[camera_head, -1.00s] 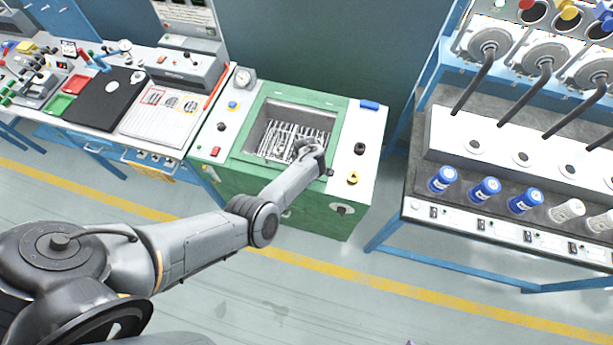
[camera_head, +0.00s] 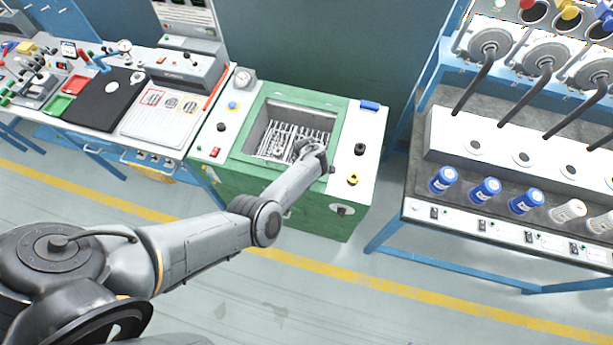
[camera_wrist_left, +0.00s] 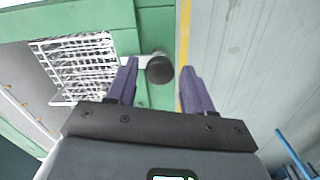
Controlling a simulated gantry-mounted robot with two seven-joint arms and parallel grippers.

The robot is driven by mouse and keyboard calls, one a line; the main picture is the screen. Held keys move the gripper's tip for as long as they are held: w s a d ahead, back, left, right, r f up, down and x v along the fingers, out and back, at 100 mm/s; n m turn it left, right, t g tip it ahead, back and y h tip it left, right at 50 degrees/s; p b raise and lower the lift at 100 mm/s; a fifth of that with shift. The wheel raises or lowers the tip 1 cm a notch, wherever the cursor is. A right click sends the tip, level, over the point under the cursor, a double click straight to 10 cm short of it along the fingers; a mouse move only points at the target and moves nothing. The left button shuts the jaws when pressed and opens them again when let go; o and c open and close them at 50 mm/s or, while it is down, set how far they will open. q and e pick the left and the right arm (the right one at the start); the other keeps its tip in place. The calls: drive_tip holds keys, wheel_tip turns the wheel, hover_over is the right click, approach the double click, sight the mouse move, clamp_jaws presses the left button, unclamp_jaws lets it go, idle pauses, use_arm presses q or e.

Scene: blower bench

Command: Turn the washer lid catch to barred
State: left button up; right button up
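The washer is a green-framed cabinet (camera_head: 335,122) with its top open over a white wire basket (camera_head: 285,137). In the left wrist view a round dark knob (camera_wrist_left: 160,69) on a short pale arm sits by the green rim (camera_wrist_left: 155,20); this looks like the lid catch. My left gripper (camera_wrist_left: 159,68) is open. Its two purple fingers stand on either side of the knob, with gaps visible on both sides. In the head view my left wrist (camera_head: 312,152) hangs over the washer's front right corner and hides the fingertips. My right gripper is in neither view.
The washer top carries a red switch (camera_head: 215,152), a yellow knob (camera_head: 353,179), a black knob (camera_head: 360,149) and a gauge (camera_head: 243,75). A lever plate (camera_head: 342,209) is on its front. A bench with blue-capped cylinders (camera_head: 485,190) stands right; a cluttered bench stands left.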

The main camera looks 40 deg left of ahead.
use_arm(q)
drive_tip(key=shift+o, duration=0.3)
drive_tip(key=shift+r, duration=0.1)
drive_tip(key=shift+r, duration=0.2)
wheel_tip(320, 180, up, 10)
drive_tip(key=p, duration=0.3)
drive_tip(key=shift+r+p, duration=0.15)
drive_tip(key=shift+p, duration=0.15)
